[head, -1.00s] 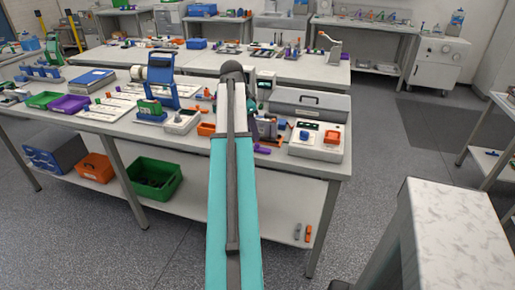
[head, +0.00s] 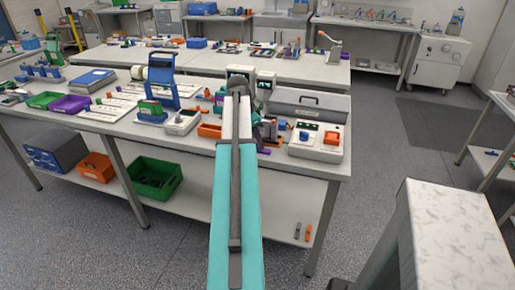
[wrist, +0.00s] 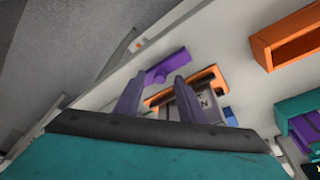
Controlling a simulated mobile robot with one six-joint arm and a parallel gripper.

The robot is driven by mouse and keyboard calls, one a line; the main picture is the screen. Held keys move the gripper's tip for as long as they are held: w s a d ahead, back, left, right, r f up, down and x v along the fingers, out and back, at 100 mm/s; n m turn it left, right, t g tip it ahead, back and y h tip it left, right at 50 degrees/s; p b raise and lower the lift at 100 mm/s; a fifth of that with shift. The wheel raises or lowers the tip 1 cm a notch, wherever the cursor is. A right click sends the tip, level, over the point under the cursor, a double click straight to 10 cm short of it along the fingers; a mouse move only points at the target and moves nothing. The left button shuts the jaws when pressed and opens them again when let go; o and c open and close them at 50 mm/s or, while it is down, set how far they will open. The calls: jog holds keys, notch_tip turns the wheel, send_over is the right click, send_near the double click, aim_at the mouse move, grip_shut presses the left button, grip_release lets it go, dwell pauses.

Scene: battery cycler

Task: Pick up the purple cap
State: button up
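A small purple piece (wrist: 166,67), which looks like the purple cap, lies on the white bench surface in the wrist view, just beyond my fingertips. It has a flat, long shape with a rounded bump. A purple piece, probably the same one, shows at the bench's front edge in the head view (head: 264,151). My gripper (wrist: 155,88) has its two fingers apart with nothing held between them. An orange-framed grey part (wrist: 190,96) shows behind and between the fingers, and the right finger hides some of it. In the head view my arm hides most of the gripper.
An orange bin (wrist: 288,38) and a teal holder (wrist: 300,106) with purple contents sit to the right in the wrist view. A white device with an orange block (head: 318,143) stands right of my arm, before a grey case (head: 309,102). Purple (head: 71,105) and green trays lie left.

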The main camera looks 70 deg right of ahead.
jog(key=shift+f, duration=0.3)
dwell(0.4)
grip_shut()
